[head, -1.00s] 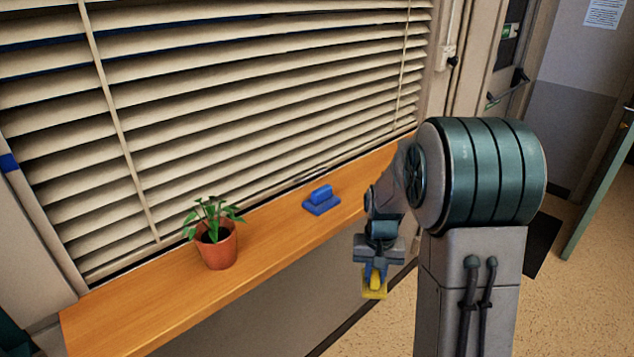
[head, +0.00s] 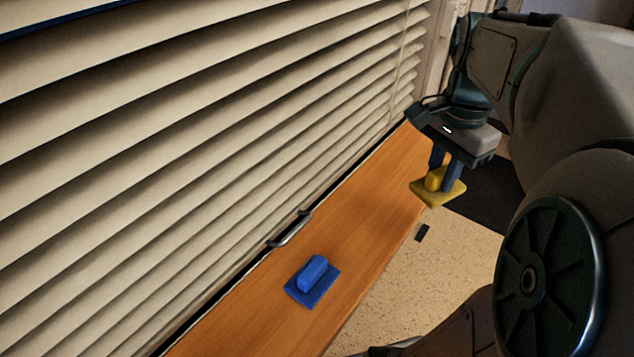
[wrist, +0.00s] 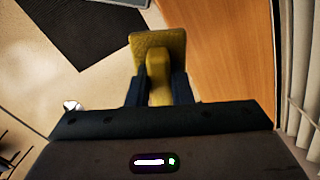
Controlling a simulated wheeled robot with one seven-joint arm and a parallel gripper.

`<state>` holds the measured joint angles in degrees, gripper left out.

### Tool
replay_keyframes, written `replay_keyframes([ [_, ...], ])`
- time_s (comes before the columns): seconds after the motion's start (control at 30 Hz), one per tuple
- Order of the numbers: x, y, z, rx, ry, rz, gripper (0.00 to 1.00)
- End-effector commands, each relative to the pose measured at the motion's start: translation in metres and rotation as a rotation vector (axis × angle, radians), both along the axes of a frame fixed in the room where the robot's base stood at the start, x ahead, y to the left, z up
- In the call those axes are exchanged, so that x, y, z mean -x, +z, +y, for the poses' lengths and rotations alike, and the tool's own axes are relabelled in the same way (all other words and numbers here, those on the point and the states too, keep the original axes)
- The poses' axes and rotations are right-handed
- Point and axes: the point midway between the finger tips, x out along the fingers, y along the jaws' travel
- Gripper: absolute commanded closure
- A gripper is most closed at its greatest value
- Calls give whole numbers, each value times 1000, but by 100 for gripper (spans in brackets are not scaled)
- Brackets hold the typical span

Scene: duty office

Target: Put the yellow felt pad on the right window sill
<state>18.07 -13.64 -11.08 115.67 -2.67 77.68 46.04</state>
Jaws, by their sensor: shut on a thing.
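The yellow felt pad (head: 428,196) is a flat square with a raised grip block. My gripper (head: 444,177) is shut on that block and holds the pad up by the outer edge of the wooden window sill (head: 370,221), near its far end. In the wrist view, the pad (wrist: 150,42) hangs between the fingers of my gripper (wrist: 159,90), with the sill (wrist: 232,50) to its right and floor to its left. I cannot tell whether any of the pad is over the sill.
A blue pad with a raised block (head: 312,279) lies on the sill. A metal handle (head: 290,230) is at the base of the blinds (head: 200,170). The sill's far part is bare. A dark mat (head: 487,190) lies on the floor.

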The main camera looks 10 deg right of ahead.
Motion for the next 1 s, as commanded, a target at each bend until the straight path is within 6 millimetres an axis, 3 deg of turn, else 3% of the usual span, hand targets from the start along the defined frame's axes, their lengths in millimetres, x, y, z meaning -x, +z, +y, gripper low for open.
replay_keyframes([
  [0.5, -94, -60, 33, -1, -3, 4, 100],
  [0.7, -105, -71, 36, -1, -5, 3, 100],
  [1.0, -105, -107, 36, -2, -4, 2, 100],
])
